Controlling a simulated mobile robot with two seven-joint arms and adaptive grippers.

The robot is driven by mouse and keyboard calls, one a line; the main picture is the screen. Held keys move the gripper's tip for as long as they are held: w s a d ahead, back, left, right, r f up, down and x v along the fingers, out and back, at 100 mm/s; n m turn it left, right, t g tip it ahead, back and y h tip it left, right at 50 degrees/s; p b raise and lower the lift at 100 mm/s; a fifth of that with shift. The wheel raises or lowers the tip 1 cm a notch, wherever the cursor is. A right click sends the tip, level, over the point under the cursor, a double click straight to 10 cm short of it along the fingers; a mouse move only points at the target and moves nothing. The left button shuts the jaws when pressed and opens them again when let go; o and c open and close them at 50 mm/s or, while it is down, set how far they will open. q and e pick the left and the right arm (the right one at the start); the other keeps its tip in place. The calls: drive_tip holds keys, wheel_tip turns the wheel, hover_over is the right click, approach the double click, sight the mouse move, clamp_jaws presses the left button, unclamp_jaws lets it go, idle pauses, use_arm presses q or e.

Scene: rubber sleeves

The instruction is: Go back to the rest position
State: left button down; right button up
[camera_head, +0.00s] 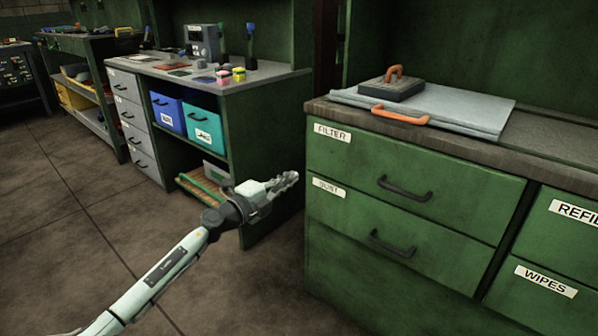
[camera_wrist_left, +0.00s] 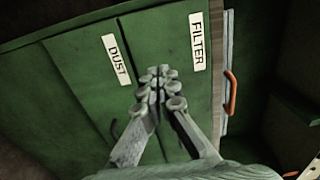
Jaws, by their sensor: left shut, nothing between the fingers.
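My left gripper (camera_head: 284,181) is stretched out over the floor, just left of the green cabinet (camera_head: 330,250). It is shut and empty. In the left wrist view the closed fingers (camera_wrist_left: 158,85) point toward the cabinet front, with the drawers labelled DUST (camera_wrist_left: 117,60) and FILTER (camera_wrist_left: 197,42) beyond them. I cannot tell the exact gap. Both drawers look closed. My right gripper is in neither view.
A grey sheet (camera_head: 460,108) with an orange handle and a grey block (camera_head: 391,88) lie on the cabinet top. A workbench (camera_head: 270,72) with blue and teal bins (camera_head: 203,127) stands behind left. The floor (camera_head: 60,230) at left is clear.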

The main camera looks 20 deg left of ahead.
use_arm(q)
drive_tip(key=s+a+f+n+g+y+p, duration=0.1)
drive_tip(key=s+a+f+n+g+y, duration=0.3)
drive_tip(key=s+f+n, duration=0.5)
drive_tip(key=s+a+f+n+g+y+p, duration=0.2)
drive_tip(key=s+a+f+n+y, duration=0.1)
drive_tip(key=s+f+n+y, duration=0.65)
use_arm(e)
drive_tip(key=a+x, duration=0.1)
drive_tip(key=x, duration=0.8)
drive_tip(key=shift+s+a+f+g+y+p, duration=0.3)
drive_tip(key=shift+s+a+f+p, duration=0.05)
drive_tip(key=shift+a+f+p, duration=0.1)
use_arm(q)
drive_tip(key=s+d+f+g+h, duration=0.2)
drive_tip(key=s, duration=0.5)
drive_tip(key=s+d+f+n+g+h, duration=0.1)
drive_tip(key=s+d+f+g+h, duration=0.1)
drive_tip(key=s, duration=0.6)
drive_tip(key=s+d+f+n+g+h, duration=0.1)
drive_tip(key=s+d+f+g+h, duration=0.1)
drive_tip(key=s, duration=0.5)
wheel_tip(320, 180, down, 2)
drive_tip(key=shift+s+d+g, duration=0.4)
drive_tip(key=shift+d+g, duration=0.3)
drive_tip(key=shift+g, duration=0.3)
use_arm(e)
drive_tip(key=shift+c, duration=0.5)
